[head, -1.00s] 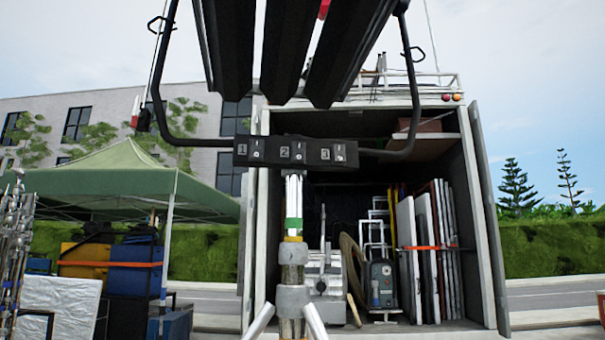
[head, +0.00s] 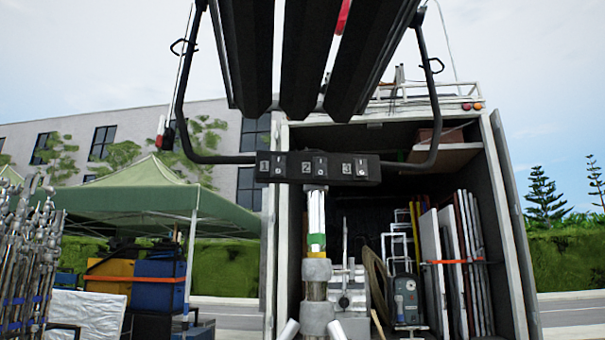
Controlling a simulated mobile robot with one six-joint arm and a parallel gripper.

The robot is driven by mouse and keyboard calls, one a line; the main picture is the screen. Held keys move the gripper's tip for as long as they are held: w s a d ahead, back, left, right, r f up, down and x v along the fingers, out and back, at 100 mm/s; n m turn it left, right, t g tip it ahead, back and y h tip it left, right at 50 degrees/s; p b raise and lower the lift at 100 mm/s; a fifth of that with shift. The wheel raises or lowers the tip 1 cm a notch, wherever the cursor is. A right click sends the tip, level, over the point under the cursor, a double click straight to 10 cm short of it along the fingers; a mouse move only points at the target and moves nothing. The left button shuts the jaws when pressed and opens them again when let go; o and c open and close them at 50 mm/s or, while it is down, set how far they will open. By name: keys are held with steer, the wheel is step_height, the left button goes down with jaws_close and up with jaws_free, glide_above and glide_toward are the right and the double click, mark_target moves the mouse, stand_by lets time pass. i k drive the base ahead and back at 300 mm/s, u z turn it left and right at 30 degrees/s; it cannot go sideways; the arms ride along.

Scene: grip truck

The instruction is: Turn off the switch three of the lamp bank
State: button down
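The lamp bank (head: 300,60) hangs large and dark at the top centre, with several black panels in a tubular yoke. Below it is a black switch box (head: 318,168) with the numbers 1, 2 and 3 on its front. Switch three (head: 361,168) is at the right end of the box, a small pale toggle beside the 3. It is too small to tell which way it points. The box sits above a stand pole (head: 316,220) with white and green bands. My gripper is not in view.
A truck with an open back (head: 400,200) stands behind the stand, holding boards (head: 450,260) and equipment. A green canopy (head: 150,190) covers cases at the left. Metal stands (head: 25,255) crowd the left edge. Bent yoke arms (head: 185,110) flank the box.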

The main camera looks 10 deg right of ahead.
mark_target(360, 164)
steer(key=k, duration=1.25)
steer(key=u, duration=0.2)
steer(key=i, duration=1.7)
steer(key=z, duration=0.7)
